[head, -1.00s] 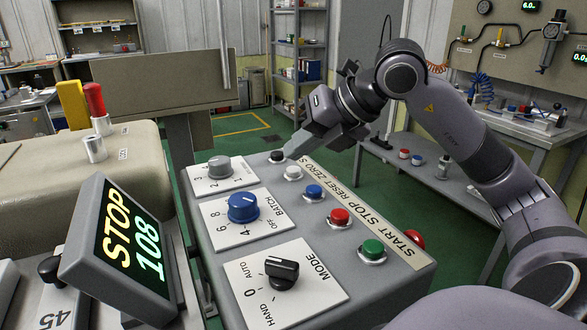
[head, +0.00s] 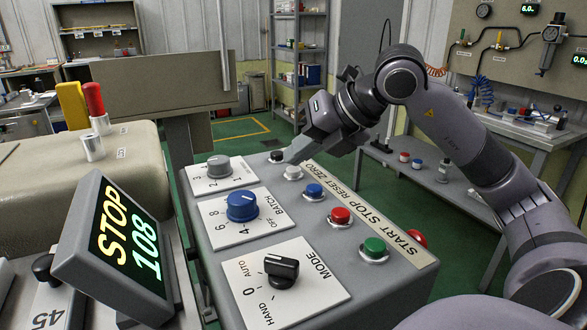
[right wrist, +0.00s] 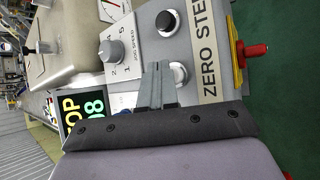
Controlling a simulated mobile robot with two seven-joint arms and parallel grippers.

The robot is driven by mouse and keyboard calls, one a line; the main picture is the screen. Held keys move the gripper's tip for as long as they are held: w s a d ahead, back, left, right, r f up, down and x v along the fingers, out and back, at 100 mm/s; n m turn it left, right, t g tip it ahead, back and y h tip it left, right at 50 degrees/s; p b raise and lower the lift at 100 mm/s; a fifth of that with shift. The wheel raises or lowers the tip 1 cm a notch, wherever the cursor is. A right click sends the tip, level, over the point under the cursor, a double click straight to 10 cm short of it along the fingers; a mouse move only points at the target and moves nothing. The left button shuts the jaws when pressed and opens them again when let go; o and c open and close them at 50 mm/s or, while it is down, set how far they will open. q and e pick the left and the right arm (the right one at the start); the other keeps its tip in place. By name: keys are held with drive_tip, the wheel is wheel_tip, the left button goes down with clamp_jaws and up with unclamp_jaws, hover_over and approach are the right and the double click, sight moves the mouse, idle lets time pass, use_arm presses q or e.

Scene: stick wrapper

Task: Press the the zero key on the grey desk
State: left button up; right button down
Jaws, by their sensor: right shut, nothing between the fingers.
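The grey desk (head: 205,240) carries a row of buttons beside a label strip reading START, STOP, RESET, ZERO and further letters. The white button (head: 292,173) beside ZERO is the zero key; in the right wrist view the key (right wrist: 180,75) is partly covered by my fingers. My right gripper (head: 290,158) is shut and empty, its fingertips pointing down close to the white key. Whether they touch it I cannot tell. In the right wrist view the fingertips (right wrist: 160,66) overlap the key's left side. My left gripper is not in view.
A black button (head: 276,156) is just beyond the white key, and a blue button (head: 314,191) is on the near side. Red (head: 340,215) and green (head: 374,248) buttons follow. A display (head: 125,245) reads STOP 108. Dial knobs, including a blue one (head: 242,207), stand left of the buttons.

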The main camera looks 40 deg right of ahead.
sight(299, 170)
drive_tip(key=shift+f, duration=0.25)
idle(0.5)
drive_tip(key=shift+r+p, duration=0.5)
drive_tip(key=shift+r, duration=0.4)
drive_tip(key=shift+r, duration=0.1)
wheel_tip(299, 170, up, 5)
drive_tip(key=p, duration=0.4)
drive_tip(key=shift+p, duration=0.35)
